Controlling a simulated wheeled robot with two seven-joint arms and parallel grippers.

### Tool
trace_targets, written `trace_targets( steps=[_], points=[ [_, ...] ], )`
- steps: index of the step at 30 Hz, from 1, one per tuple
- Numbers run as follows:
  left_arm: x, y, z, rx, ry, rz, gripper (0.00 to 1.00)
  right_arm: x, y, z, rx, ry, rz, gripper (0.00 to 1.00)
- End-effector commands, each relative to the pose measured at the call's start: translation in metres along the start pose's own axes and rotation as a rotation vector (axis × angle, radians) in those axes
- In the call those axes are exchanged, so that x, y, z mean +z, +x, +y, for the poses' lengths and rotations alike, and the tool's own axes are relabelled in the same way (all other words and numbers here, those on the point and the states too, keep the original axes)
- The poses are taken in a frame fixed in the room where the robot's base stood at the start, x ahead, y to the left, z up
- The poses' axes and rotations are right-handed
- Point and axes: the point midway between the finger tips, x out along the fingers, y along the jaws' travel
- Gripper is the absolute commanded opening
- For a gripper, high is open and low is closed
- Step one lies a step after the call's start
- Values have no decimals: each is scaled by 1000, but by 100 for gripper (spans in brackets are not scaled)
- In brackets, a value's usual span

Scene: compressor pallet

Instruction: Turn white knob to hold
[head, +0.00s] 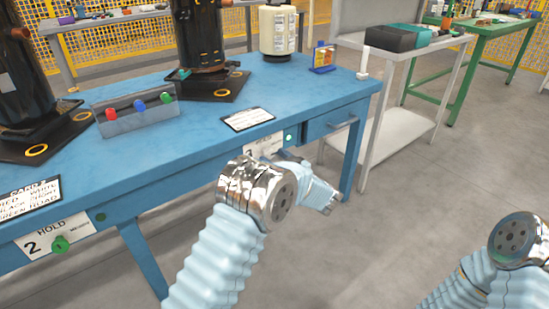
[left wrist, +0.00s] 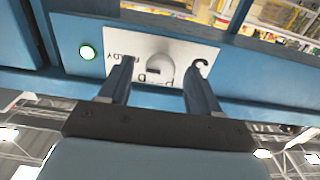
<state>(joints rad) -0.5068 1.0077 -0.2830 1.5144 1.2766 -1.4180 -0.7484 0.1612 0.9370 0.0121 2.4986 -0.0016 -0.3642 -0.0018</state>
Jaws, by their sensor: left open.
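The white knob (left wrist: 156,55) sits on a white label plate (left wrist: 198,47) on the front of the blue bench. In the left wrist view the plate appears upside down, with "READY" at left and partly covered "HOLD" lettering below the knob. I cannot tell which mark the knob points to. My left gripper (left wrist: 160,73) is open, its two dark fingers on either side of the knob, with no clear grip on it. In the head view the plate (head: 264,145) shows beyond my left arm, which hides the knob. My right gripper is out of view.
A lit green lamp (left wrist: 88,51) is beside the plate. Another plate with a green knob (head: 60,244) is at the bench's left. On the blue bench (head: 190,125) stand a grey box with coloured knobs (head: 137,112), dark machines and a cream cylinder (head: 278,30). A grey cart (head: 398,128) stands right.

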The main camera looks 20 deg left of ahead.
Motion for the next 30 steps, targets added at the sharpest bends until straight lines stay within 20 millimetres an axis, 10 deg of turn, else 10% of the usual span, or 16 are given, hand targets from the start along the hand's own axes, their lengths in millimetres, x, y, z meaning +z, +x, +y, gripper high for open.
trace_targets(
  steps=[11, 22, 30],
  points=[
    [0, 7, 0, 1, 1, 0, 63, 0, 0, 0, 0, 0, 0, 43],
    [0, 7, 0, 1, 1, 0, 8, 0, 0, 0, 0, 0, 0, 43],
    [2, 7, 0, 0, -28, 0, 8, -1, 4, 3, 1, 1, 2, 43]
  ],
)
